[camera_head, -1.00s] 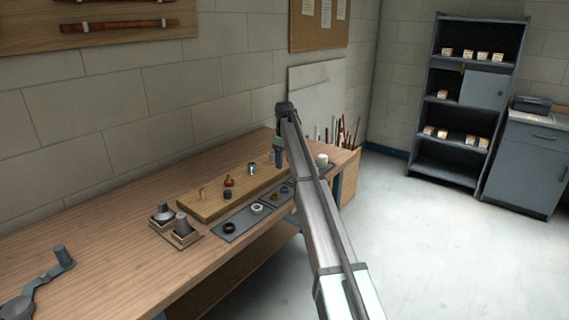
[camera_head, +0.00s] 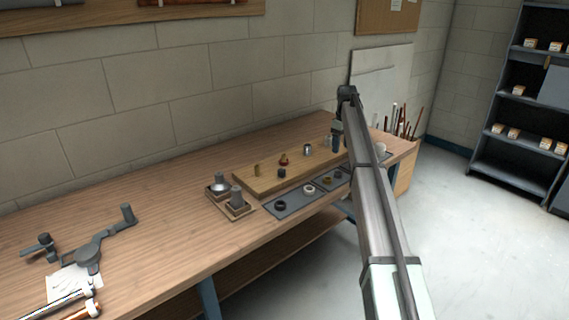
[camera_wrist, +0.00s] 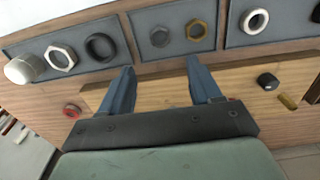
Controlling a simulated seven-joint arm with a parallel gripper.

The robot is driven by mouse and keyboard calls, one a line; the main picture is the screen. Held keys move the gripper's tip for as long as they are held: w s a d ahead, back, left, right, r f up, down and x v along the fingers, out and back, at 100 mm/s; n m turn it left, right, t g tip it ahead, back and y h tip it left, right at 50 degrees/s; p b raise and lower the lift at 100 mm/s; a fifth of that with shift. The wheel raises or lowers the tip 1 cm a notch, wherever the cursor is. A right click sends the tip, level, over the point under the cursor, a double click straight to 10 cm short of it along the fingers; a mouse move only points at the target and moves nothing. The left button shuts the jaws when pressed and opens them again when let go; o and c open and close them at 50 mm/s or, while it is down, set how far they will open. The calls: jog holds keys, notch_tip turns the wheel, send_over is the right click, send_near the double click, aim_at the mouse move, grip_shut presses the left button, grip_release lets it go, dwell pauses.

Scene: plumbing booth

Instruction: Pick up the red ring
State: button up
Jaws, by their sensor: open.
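The red ring is to the left of the left finger, outside the jaws. In the head view my gripper (camera_head: 337,135) hangs over the right part of the board.
Grey trays (camera_wrist: 218,45) beside the board hold rings and nuts, with a white cap (camera_wrist: 24,69) at one end. A black fitting (camera_wrist: 268,81) and a brass piece (camera_wrist: 288,100) stand on the board. A valve-like grey tool (camera_head: 96,250) lies on the left bench.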

jog(key=shift+o, duration=0.4)
jog(key=shift+o, duration=0.7)
jog(key=shift+a, duration=0.1)
